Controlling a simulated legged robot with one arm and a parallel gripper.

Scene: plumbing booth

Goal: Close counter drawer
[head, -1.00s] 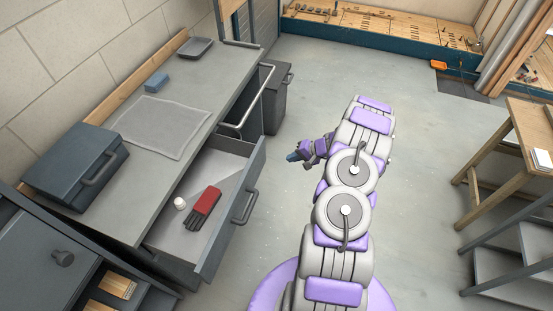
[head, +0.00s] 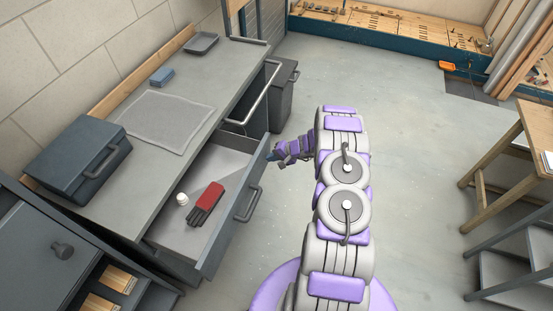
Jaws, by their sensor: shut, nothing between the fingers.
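The counter drawer (head: 217,226) stands pulled out from under the grey counter (head: 170,75) on the left. Its front panel carries a bar handle (head: 249,205). A red and dark tool-like item (head: 207,203) and a small white round item (head: 182,199) lie inside it. My gripper (head: 270,156) is shut and empty, at the far upper end of the drawer front. It is small in view, and I cannot tell if it touches the panel.
A dark toolbox (head: 78,157), a mat (head: 160,118), a blue block (head: 162,76) and a tray (head: 202,43) sit on the counter. A dark bin (head: 284,95) stands beyond the drawer. A wooden table (head: 520,140) stands at right. Floor between is clear.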

